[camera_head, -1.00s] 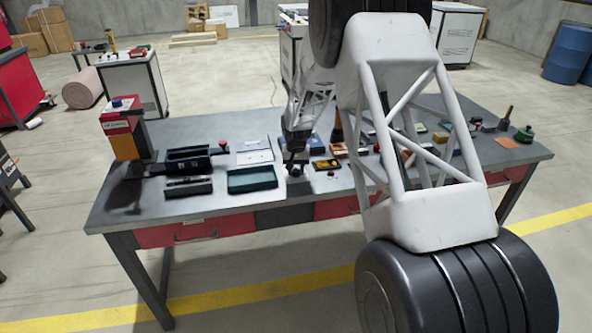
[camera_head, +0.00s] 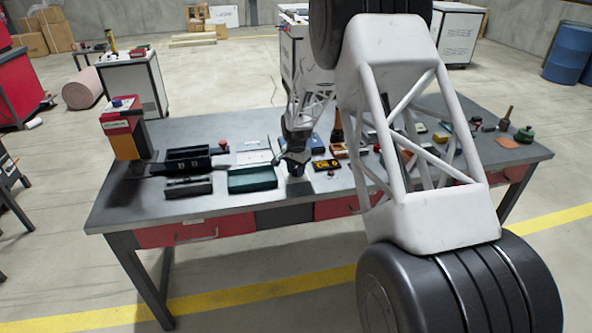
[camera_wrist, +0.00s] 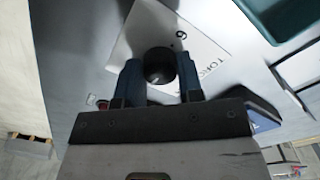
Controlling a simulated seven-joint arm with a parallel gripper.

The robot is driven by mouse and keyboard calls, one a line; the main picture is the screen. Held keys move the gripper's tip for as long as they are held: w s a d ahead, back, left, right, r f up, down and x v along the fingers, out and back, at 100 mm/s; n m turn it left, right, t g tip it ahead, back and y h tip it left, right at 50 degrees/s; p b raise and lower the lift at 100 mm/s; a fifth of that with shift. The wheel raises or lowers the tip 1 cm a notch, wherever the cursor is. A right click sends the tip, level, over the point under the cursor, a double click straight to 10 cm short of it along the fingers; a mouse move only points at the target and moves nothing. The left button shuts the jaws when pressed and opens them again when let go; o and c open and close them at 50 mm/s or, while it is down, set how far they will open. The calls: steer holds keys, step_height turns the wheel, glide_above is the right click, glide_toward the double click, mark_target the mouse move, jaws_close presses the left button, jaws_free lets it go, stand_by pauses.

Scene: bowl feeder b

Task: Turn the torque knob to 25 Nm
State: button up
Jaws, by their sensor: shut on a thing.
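The torque knob (camera_wrist: 158,66) is a round black knob on a white plate (camera_wrist: 206,62). The plate carries a partly visible "TORQ" label and one digit at its edge. My gripper (camera_wrist: 161,76) is shut on the knob, with one blue finger on each side. The knob's pointer setting cannot be read. In the head view my gripper (camera_head: 294,160) is low over the middle of the table and hides the knob.
A teal tray (camera_head: 252,188) lies close to the left of my gripper, with a black tray (camera_head: 188,189) further left. Several small items crowd the table's right side. The table's (camera_head: 130,212) front left is bare.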

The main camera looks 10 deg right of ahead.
steer(key=o, duration=0.9)
steer(key=shift+r, duration=0.1)
steer(key=shift+r, duration=3.85)
